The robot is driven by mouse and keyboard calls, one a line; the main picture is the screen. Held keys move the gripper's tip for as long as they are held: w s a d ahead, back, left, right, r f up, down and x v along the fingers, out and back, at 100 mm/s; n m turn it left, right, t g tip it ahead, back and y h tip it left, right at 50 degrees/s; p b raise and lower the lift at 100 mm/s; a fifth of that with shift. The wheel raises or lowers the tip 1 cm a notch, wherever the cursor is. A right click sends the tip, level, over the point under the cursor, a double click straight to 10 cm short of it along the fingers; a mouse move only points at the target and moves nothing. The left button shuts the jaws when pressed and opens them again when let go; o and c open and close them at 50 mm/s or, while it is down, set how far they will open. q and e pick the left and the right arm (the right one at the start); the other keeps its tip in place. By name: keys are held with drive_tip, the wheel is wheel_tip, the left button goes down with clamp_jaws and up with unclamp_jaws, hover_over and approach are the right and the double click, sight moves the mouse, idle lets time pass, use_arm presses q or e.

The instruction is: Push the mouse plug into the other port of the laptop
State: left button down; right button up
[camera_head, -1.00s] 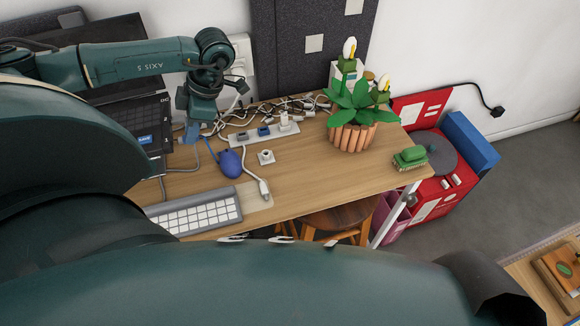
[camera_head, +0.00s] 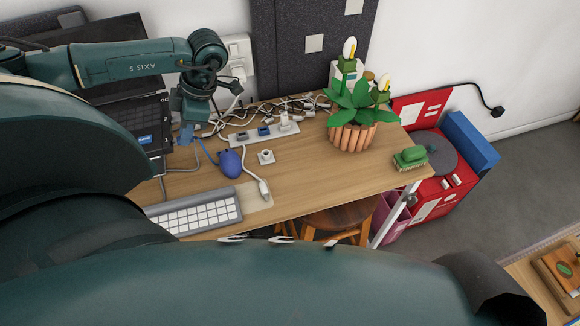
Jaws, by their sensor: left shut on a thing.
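The black laptop (camera_head: 143,113) stands open at the back left of the desk, partly hidden by my arm. The blue mouse (camera_head: 230,161) lies on the desk to the right of the laptop, and its cable runs up toward my left gripper (camera_head: 187,134). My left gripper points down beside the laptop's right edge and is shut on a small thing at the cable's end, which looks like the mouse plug. The plug itself and the laptop's ports are too small and hidden to make out, so I cannot tell whether they touch. My right gripper is not in view.
A power strip (camera_head: 264,133) and tangled cables lie behind the mouse. A grey keyboard (camera_head: 197,213) is at the front, with a white plug (camera_head: 264,187) near it. The right-front desktop is clear.

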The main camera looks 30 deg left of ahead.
use_arm(q)
drive_tip(key=shift+s+a, duration=0.4)
drive_tip(key=shift+s, duration=0.05)
idle(0.8)
drive_tip(key=c, duration=1.3)
unclamp_jaws()
drive_tip(key=p+v, duration=0.4)
drive_tip(key=v, duration=0.9)
drive_tip(key=shift+r, duration=0.1)
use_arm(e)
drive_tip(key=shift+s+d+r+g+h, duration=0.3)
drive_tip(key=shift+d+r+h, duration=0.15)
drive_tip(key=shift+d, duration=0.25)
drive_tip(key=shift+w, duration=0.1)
